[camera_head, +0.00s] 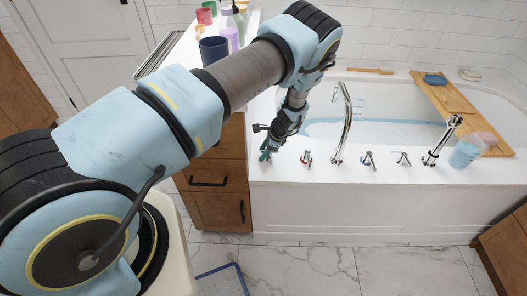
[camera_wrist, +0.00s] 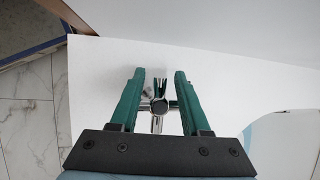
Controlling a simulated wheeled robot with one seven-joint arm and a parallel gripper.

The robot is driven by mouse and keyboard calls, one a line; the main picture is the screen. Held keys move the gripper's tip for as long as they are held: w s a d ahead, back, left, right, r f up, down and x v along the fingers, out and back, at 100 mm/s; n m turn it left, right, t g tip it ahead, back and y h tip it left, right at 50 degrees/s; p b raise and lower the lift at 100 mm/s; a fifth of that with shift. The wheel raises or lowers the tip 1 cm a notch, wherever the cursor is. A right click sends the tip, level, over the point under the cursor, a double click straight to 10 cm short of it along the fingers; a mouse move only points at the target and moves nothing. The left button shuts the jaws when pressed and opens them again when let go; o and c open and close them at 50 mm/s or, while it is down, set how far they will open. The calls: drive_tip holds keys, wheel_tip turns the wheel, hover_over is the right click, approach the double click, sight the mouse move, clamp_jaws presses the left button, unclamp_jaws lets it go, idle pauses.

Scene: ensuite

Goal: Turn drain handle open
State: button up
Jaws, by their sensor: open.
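My gripper (camera_head: 265,154) is at the left end of the white tub deck, pointing down at it. In the wrist view its two green fingers (camera_wrist: 159,74) are open. A chrome cross-shaped handle (camera_wrist: 158,107) shows between the fingers, with gaps visible beside its hub. I cannot tell whether its side arms touch the fingers. In the head view, my gripper covers this handle. Other chrome handles stand along the deck to the right: one with a red mark (camera_head: 306,158), one with a blue mark (camera_head: 368,160) and a plain one (camera_head: 402,158). No label identifies the drain handle.
A tall curved chrome spout (camera_head: 345,125) and a hand shower (camera_head: 440,142) rise from the deck. A wooden bath tray (camera_head: 455,105) spans the tub at right. A wooden drawer cabinet (camera_head: 215,185) and a counter with several cups (camera_head: 213,48) stand at left.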

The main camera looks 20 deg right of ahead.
drive_tip(key=shift+c, duration=0.3)
clamp_jaws()
